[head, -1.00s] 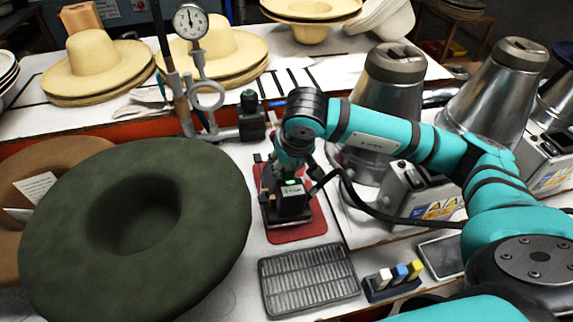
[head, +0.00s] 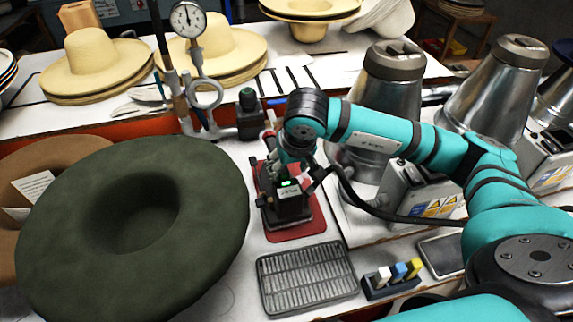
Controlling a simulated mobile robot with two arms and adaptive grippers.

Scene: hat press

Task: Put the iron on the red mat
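The iron (head: 291,205), a dark block with a small green light on top, stands upright on the red mat (head: 300,231) in the middle of the head view. Red shows around its base in front and at the sides. My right gripper (head: 292,171) is just above and around the iron's top, coming down from the teal arm. Its fingers look spread, with the right finger standing out to the side of the iron. The iron's handle is mostly hidden by the gripper. My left gripper is not in view.
A large dark green hat (head: 135,230) lies left of the mat. A grey metal rack (head: 306,278) and a holder with coloured blocks (head: 392,280) are in front. A dial gauge stand (head: 188,22) rises behind. Metal cones (head: 388,95) stand at the right.

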